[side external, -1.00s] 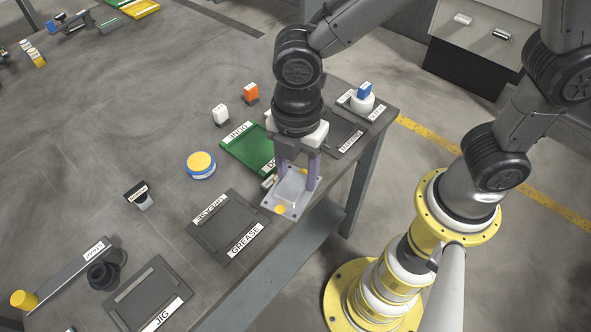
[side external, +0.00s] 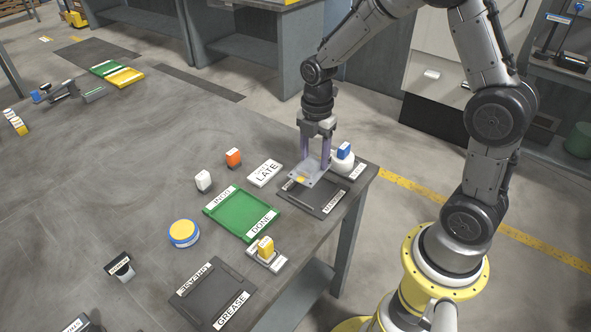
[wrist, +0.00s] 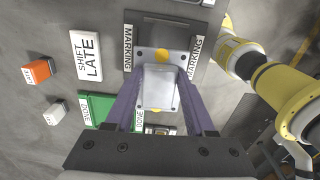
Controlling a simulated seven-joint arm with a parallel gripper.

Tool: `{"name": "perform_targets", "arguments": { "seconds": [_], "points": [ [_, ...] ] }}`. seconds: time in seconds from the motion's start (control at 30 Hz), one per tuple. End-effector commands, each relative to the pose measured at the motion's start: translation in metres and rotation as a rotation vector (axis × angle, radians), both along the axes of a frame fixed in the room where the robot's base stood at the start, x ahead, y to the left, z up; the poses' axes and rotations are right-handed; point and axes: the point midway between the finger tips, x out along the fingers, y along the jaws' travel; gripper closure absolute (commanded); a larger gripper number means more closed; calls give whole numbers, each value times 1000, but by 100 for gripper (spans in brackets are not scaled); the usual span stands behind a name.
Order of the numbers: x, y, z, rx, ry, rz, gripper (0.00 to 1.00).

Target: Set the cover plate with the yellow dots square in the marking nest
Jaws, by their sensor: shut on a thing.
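The cover plate (side external: 304,174) is light grey with yellow dots. My gripper (side external: 314,160) is shut on it, with the two purple fingers at its sides. In the wrist view the plate (wrist: 160,92) lies between the fingers, one yellow dot near its far end and one near its close end. The marking nest (side external: 325,201) is a dark grey tray with MARKING labels. The plate is over its far left part in the side view and covers part of the nest (wrist: 160,28) in the wrist view. I cannot tell whether plate and nest touch.
The GREASE tray (side external: 212,294) is at the front.

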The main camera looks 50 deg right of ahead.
Motion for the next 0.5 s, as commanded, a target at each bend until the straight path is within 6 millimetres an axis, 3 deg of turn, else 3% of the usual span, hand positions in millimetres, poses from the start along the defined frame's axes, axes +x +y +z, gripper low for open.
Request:
{"name": "perform_targets", "arguments": {
  "seconds": [0.17,0.5],
  "points": [
    [-3,-16,-2,0,-3,-48,100],
    [-3,-17,-22,0,0,-50,100]
  ]
}}
